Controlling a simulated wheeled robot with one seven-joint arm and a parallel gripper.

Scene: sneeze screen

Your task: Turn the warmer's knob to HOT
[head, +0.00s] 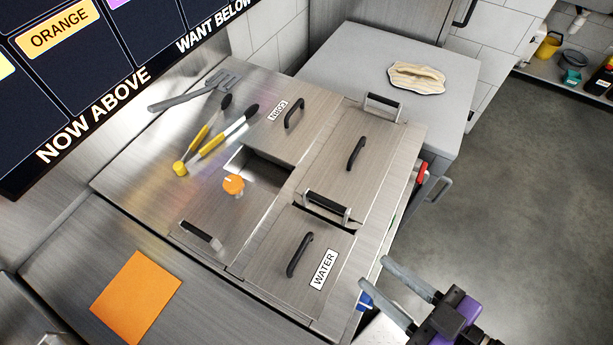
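The warmer is a steel counter unit with lidded wells (345,215), seen from above in the head view. Its front face, on the right, is seen almost edge-on. A red part (422,170) sticks out high on that face, and a blue part (366,297) shows low on it. I cannot tell which is the knob, and no HOT mark is readable. My gripper (373,272) is at bottom right, by the near end of the front face. Its two grey fingers are apart with nothing seen between them. One fingertip overlaps the view close to the blue part; contact cannot be told.
Tongs (228,132), a spatula (190,92) and an orange-topped item (233,184) are on the unit. A WATER lid (300,265) lies near my gripper. A handle (438,189) juts from the front. A cloth (416,78) lies on the grey counter behind. The floor (520,200) at right is clear.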

